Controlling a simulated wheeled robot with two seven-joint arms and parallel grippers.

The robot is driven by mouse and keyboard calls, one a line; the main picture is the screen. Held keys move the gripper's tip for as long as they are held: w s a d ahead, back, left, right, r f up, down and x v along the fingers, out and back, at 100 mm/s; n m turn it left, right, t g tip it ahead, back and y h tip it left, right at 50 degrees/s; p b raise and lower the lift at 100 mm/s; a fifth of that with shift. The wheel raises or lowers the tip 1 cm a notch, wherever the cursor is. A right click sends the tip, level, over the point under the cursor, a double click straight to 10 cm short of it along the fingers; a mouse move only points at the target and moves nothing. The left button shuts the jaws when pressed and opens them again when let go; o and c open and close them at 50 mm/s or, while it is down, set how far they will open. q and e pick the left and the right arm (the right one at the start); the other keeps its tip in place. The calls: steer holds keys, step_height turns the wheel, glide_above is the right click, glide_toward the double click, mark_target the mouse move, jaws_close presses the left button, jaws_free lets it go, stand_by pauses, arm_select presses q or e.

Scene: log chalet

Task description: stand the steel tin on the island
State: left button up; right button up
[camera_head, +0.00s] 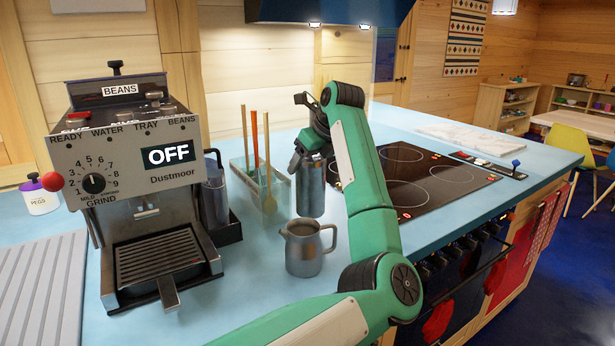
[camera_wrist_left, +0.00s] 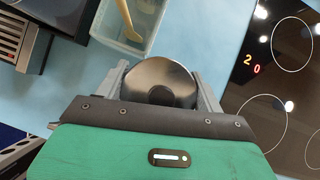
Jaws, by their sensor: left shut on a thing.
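The steel tin (camera_head: 311,190) is a dark grey metal cylinder, upright in the head view behind the steel jug. My left gripper (camera_head: 311,160) is shut on it from above, near its top. In the left wrist view the tin's round top (camera_wrist_left: 160,82) sits between the two fingers of the left gripper (camera_wrist_left: 162,85). The island (camera_head: 345,245) has a pale blue top. I cannot tell whether the tin's base touches it, as little gap shows. My right gripper is not in view.
A steel jug (camera_head: 305,248) stands just in front of the tin. A clear utensil holder (camera_head: 262,178) with wooden tools is to its left, and the coffee machine (camera_head: 140,170) further left. A black hob (camera_head: 412,175) lies to the right. My green left arm covers part of the counter.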

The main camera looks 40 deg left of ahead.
mark_target(307, 176)
arm_select(q)
steer(key=shift+f, duration=1.9)
steer(key=shift+f, duration=0.2)
steer(key=o, duration=1.5)
steer(key=shift+r, duration=0.1)
